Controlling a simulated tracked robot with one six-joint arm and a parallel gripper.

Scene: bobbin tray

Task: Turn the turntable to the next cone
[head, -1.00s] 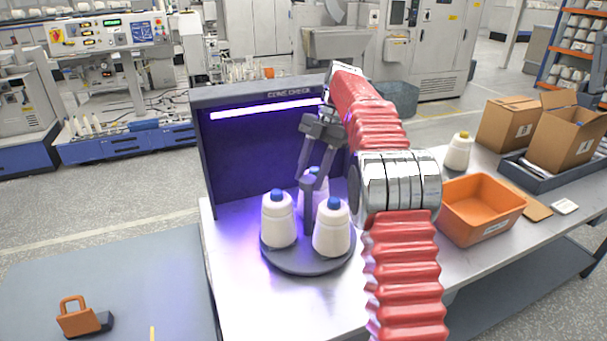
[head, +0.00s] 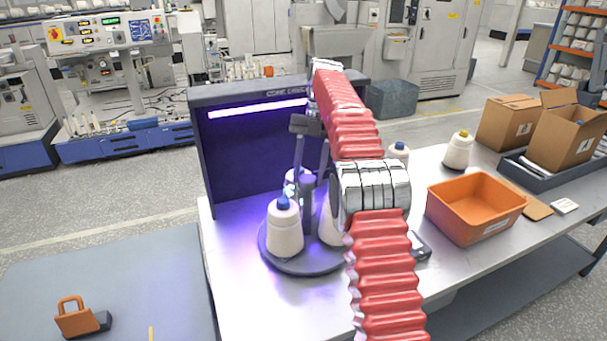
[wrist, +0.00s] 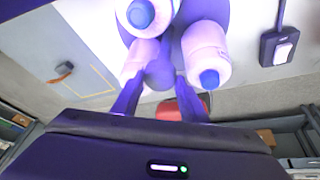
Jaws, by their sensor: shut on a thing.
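The dark round turntable (head: 290,264) stands on the bench before the dark light booth (head: 245,160). It carries white cones with blue caps: one at the front left (head: 285,232), one at the right (head: 328,228) partly behind my arm, and one at the back (head: 291,187), mostly hidden. A dark post (head: 307,190) rises from its middle. My gripper (head: 307,180) points down from above and is shut on this post. In the wrist view the post (wrist: 160,74) lies between my fingers (wrist: 157,100), with the cones around it.
A white cone with a dark cap (head: 398,152) and one with a yellow cap (head: 458,151) stand behind the orange bin (head: 475,205). Open cardboard boxes (head: 565,135) are at the far right. A small switch box (wrist: 278,48) lies beside the turntable. The bench front is clear.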

